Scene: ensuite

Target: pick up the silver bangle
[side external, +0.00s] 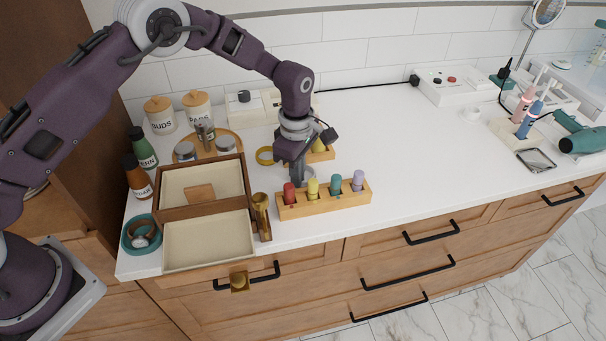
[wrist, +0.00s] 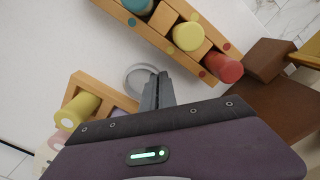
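The silver bangle (wrist: 128,79) is a thin grey ring lying on the white counter, between two wooden peg racks in the wrist view. In the side external view the bangle (side external: 309,181) shows partly behind my gripper (side external: 297,178). My gripper points down at it. In the wrist view the fingers of my gripper (wrist: 159,76) look close together and overlap the right side of the ring. They hide that part of the rim, so I cannot tell whether they grip it or only stand beside it.
A wooden rack (side external: 325,205) with coloured pegs stands in front of my gripper, and a smaller rack (side external: 320,156) behind it.

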